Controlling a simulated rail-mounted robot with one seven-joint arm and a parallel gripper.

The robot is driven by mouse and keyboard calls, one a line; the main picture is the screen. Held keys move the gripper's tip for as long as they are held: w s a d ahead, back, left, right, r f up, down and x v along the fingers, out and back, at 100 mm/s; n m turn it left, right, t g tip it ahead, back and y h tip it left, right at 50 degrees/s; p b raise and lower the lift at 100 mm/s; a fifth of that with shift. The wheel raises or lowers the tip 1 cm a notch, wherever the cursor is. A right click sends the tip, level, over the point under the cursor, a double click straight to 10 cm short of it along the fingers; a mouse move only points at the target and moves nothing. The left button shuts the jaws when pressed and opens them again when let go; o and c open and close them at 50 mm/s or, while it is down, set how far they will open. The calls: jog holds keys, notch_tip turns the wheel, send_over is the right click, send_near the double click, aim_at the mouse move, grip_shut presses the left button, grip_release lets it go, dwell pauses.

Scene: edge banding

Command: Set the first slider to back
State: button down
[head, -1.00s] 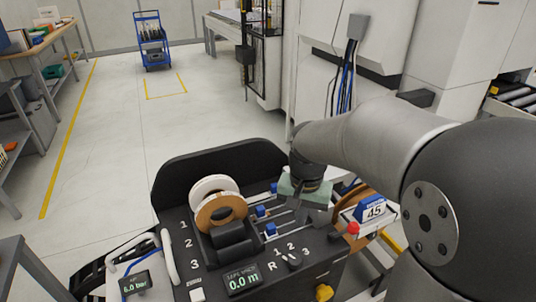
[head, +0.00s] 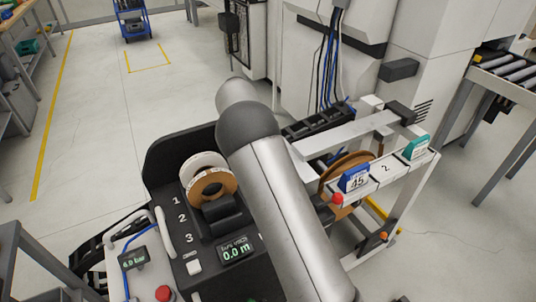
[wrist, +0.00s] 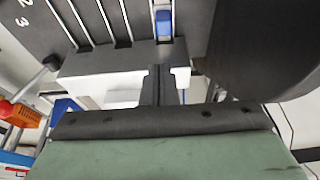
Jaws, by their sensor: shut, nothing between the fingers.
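In the wrist view, a blue slider knob (wrist: 164,24) sits in a slot near the edge of the dark panel (wrist: 85,52). Which slider it is cannot be told from this view. My gripper (wrist: 158,72) is shut and empty, with its dark fingers just below the knob in the picture; contact cannot be made out. In the head view, my arm covers the sliders and the gripper is hidden. The row labels 1, 2 and 3 show on the control panel (head: 160,182) left of my arm.
White and tan tape rolls (head: 212,187) stand on the panel, above the 0.0 m display (head: 237,250). A frame with a blue block marked 45 (head: 354,179), a teal block (head: 416,147) and a red ball (head: 337,198) stands to the right. Open floor lies at left.

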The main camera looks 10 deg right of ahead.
jog(key=p+x, duration=0.2)
jog(key=x, duration=0.8)
